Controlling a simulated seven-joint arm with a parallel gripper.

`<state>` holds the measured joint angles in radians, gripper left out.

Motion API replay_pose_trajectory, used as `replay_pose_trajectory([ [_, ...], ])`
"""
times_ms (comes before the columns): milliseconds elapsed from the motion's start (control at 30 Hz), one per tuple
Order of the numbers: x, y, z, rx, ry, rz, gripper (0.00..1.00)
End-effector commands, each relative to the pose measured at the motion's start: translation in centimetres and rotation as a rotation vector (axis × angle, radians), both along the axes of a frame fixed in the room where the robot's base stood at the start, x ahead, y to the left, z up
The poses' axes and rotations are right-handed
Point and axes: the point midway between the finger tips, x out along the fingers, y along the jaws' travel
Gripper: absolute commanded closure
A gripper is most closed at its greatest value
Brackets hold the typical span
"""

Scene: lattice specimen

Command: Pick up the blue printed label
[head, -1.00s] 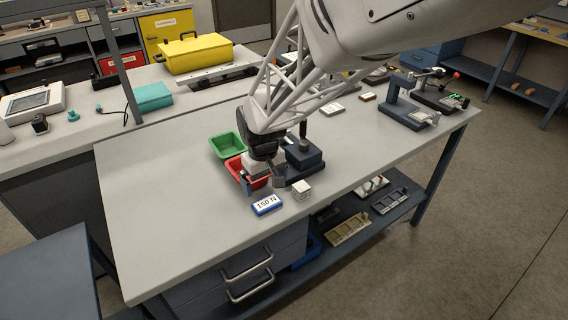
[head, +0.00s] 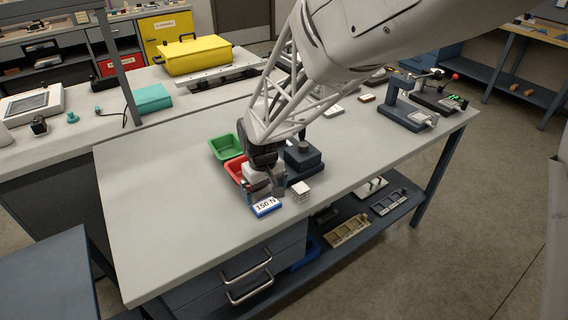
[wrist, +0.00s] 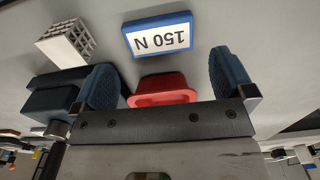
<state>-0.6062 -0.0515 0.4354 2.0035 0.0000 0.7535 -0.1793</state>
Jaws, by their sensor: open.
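The blue printed label (head: 267,207) reads "150 N" in black on a white face with a blue border. It lies flat on the grey table near its front edge. In the wrist view the label (wrist: 158,36) is ahead of the fingertips, between their lines, and looks untouched. My gripper (wrist: 165,75) is open and empty, with two dark blue pads spread apart. In the head view my gripper (head: 264,192) is just behind the label, low over the table; its exact height is hard to tell.
A white lattice cube (head: 301,190) sits close to the label's right. A dark blue block fixture (head: 303,160) stands behind the cube. A red bin (head: 236,169) and a green bin (head: 226,147) are behind my gripper. The table's left side (head: 160,200) is clear.

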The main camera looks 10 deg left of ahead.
Motion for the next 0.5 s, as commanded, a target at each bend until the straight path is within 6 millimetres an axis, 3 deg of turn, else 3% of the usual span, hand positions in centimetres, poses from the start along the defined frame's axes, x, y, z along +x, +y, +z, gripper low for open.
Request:
replay_pose_trajectory([
  [500, -0.1, -0.2, -4.7, -0.001, 0.001, 0.0, 0.0],
])
